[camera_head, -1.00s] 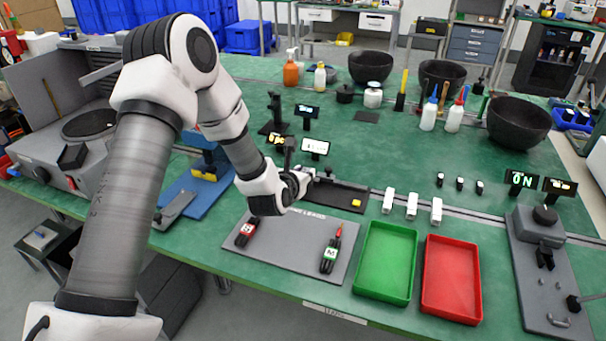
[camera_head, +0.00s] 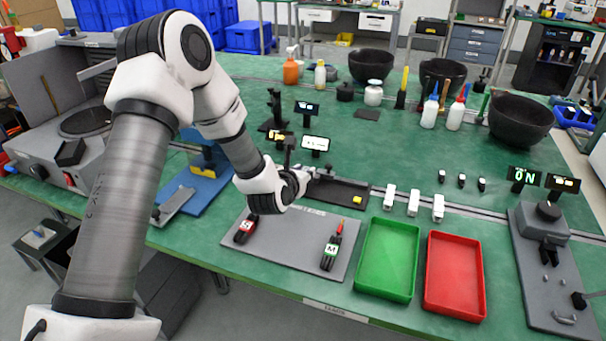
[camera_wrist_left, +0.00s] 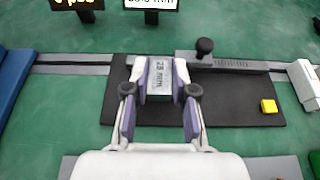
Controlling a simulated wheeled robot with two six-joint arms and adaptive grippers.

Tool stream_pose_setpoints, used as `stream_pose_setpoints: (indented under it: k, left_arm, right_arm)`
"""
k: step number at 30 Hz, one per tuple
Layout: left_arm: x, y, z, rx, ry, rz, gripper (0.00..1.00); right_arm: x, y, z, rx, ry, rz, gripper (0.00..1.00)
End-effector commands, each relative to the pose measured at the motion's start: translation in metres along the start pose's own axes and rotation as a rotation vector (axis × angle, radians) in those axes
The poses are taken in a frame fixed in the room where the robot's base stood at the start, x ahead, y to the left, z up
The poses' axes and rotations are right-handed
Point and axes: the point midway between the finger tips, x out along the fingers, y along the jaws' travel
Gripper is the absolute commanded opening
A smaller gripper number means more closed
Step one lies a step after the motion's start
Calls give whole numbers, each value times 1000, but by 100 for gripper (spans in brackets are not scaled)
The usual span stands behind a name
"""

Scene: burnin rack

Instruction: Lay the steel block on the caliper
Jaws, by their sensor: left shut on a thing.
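The steel block (camera_wrist_left: 160,82), a small silver piece with dark "mm" lettering, shows in the left wrist view. My left gripper (camera_wrist_left: 160,72) is shut on it, a purple-grey finger on each side. The caliper (camera_wrist_left: 232,64), a grey bar with a scale and a black knob, lies along the far part of a black mat (camera_wrist_left: 235,105). The block is at the caliper's left part; I cannot tell whether they touch. In the head view, my left gripper (camera_head: 304,176) is over the left end of the mat, and its wrist hides the block. My right gripper is not in view.
A yellow cube (camera_wrist_left: 268,106) lies on the mat's right. Small displays (camera_head: 316,144) stand behind it. White blocks (camera_head: 413,203) are to the right. A grey board with leads (camera_head: 290,248), a green tray (camera_head: 362,285) and a red tray (camera_head: 428,298) are in front.

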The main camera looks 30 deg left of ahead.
Motion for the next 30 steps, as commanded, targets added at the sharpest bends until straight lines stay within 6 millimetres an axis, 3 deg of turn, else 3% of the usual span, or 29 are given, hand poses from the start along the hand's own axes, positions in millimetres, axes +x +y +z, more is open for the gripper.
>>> stream_pose_setpoints:
  k: [30]
  left_arm:
    - [0, 0, 0, 0, 0, 0, 0]
  right_arm:
    - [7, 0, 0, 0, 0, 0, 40]
